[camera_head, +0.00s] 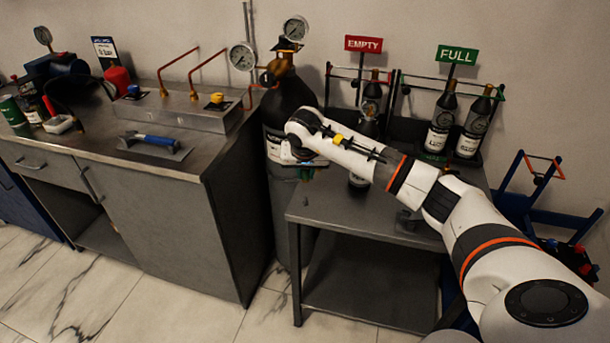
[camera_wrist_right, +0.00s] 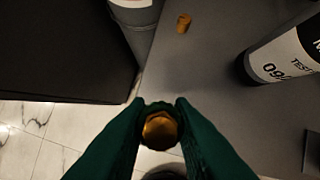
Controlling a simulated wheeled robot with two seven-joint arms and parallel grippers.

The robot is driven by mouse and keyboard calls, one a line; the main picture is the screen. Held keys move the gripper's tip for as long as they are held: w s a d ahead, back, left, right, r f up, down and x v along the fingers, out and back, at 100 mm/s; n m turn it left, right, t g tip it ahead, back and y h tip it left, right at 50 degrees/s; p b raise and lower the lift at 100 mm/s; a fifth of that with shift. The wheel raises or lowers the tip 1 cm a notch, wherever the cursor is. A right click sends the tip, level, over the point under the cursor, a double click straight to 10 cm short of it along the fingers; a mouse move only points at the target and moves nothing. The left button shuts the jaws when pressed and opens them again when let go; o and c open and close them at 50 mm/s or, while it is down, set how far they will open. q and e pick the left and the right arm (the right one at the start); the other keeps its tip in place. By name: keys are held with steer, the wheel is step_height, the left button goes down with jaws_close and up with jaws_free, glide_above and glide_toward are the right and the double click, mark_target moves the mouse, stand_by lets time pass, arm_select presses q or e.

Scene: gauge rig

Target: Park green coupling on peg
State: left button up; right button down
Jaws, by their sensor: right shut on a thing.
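My right gripper (camera_head: 303,174) is beside the large dark gas cylinder, above the left edge of the low grey table; my own wrist hides most of it. In the right wrist view its two dark green fingers (camera_wrist_right: 160,122) are shut on a small round coupling (camera_wrist_right: 160,131). The coupling shows a brass-coloured middle and a dark green rim, seen end-on between the fingertips. It is held off any surface that I can make out. I cannot pick out the peg for certain in either view. My left gripper is not in view.
The gas cylinder (camera_head: 285,108) with gauges stands between the workbench (camera_head: 190,205) and the low table (camera_head: 335,213). A small brass-coloured piece (camera_wrist_right: 183,23) lies on that table near a labelled bottle (camera_wrist_right: 290,52). Bottles stand under the EMPTY (camera_head: 363,44) and FULL (camera_head: 457,54) signs.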

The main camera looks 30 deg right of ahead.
mark_target(306, 198)
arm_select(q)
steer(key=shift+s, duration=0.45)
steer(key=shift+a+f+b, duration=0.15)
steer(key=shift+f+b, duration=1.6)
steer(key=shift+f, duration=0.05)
arm_select(e)
steer(key=shift+f, duration=2.6)
steer(key=shift+a+f, duration=0.1)
steer(key=shift+f+b, duration=0.65)
steer(key=shift+f, duration=0.2)
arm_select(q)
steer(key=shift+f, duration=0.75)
arm_select(e)
steer(key=shift+f, duration=0.25)
arm_select(q)
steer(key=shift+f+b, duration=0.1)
steer(key=shift+b, duration=0.3)
arm_select(e)
steer(key=shift+s+f, duration=0.1)
steer(key=shift+f, duration=0.25)
steer(key=c, duration=1.4)
jaws_free()
steer(key=shift+d, duration=0.2)
steer(key=shift+c, duration=0.2)
steer(key=shift+o, duration=0.5)
steer(key=o, duration=0.5)
